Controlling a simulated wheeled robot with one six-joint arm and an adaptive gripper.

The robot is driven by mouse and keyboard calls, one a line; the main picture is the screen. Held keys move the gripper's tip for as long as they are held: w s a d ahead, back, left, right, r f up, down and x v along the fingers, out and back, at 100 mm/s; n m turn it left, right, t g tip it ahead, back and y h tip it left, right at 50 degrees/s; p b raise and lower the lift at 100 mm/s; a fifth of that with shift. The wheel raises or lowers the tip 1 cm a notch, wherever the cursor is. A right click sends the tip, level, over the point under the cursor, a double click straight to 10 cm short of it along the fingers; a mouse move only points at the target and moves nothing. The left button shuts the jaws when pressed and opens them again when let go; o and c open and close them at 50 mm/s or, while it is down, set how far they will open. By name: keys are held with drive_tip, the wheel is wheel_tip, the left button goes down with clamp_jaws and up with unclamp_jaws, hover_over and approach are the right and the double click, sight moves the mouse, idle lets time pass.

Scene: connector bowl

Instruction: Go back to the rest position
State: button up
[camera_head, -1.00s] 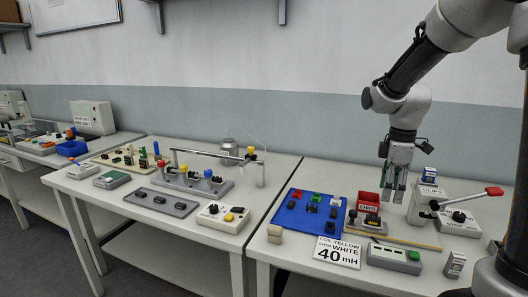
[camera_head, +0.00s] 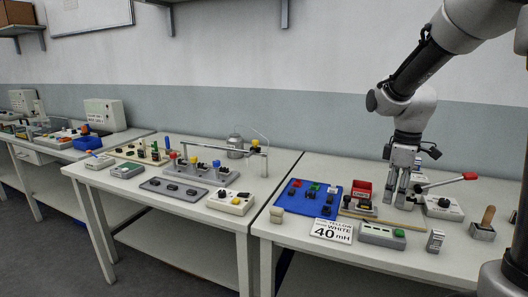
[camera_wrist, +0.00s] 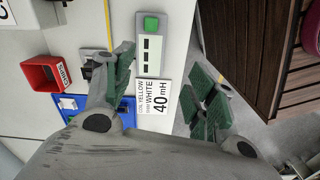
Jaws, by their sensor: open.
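My gripper (camera_head: 396,202) hangs pointing down over the right workbench in the head view, just right of a red bin (camera_head: 361,191). Its fingers are apart and hold nothing. In the wrist view my gripper (camera_wrist: 165,85) shows its two green-padded fingers spread wide. Between them are the white "40 mH" sign (camera_wrist: 153,98), the bench edge and floor. How high the fingertips are above the bench is hard to tell. They partly cover the clip stand behind them.
A blue mat (camera_head: 305,207) with small connectors lies left of the red bin. A red-handled lever press (camera_head: 440,184) is close on the right. A grey green-button box (camera_head: 382,235) and a wood-handled block (camera_head: 484,226) are near the front. A second bench (camera_head: 150,205) stands left.

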drive_tip(key=s+r+m+t, duration=0.2)
drive_tip(key=s+r+m, duration=0.2)
drive_tip(key=s, duration=0.6)
drive_tip(key=s+d+r+m+t, duration=0.1)
drive_tip(key=s+r+m+t, duration=0.1)
drive_tip(key=s+r+m, duration=0.2)
drive_tip(key=s+m, duration=0.3)
drive_tip(key=s, duration=0.3)
drive_tip(key=shift+r+t, duration=0.3)
drive_tip(key=shift+r, duration=0.1)
